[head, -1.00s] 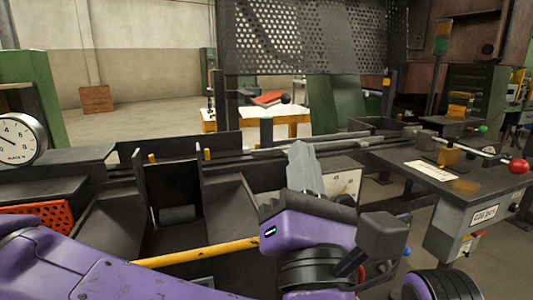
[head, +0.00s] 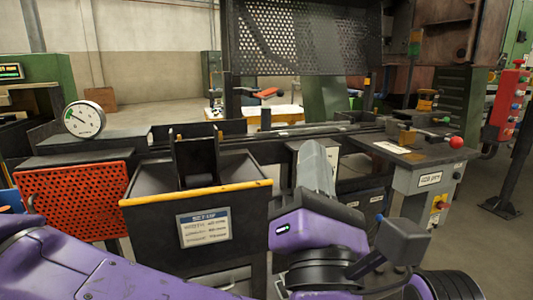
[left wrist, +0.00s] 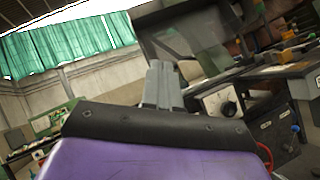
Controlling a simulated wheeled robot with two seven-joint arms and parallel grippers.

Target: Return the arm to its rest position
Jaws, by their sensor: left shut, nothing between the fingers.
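My left arm comes in from the lower left of the head view, purple with black joints. Its gripper (head: 316,168) points up and away in front of the machine, its grey fingers together with nothing between them. In the left wrist view the closed fingers (left wrist: 162,84) stand up beyond the dark wrist edge, apart from the machine behind. My right gripper is not in view.
A black bin with a yellow front edge (head: 196,194) and a set-up card (head: 204,227) stands left of the gripper. A red perforated panel (head: 72,201) is farther left. A grey control box with a red knob (head: 456,142) is at right.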

